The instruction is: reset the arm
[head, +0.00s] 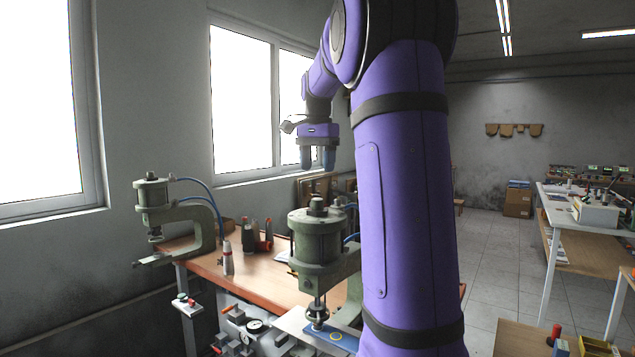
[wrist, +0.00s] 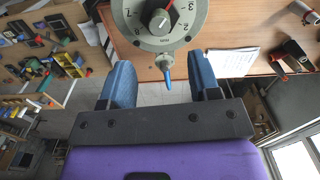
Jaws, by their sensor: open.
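My arm is purple with dark joints and rises large through the middle of the head view. My gripper (head: 318,160) hangs above the wooden workbench (head: 262,275) in the head view, pointing down, its blue fingers apart and nothing between them. In the wrist view the two blue fingers of my gripper (wrist: 165,85) stand wide apart. A round grey dial with a red pointer (wrist: 160,18) shows beyond the fingertips, with a blue-tipped part (wrist: 166,72) in the gap between them, apart from both.
Two green pneumatic presses, one at the left (head: 180,215) and one nearer (head: 318,245), stand at the workbench. A small bottle (head: 227,258) stands between them. White paper (wrist: 230,62) lies on the bench. A white table (head: 575,212) stands at the right; floor (head: 487,250) between is clear.

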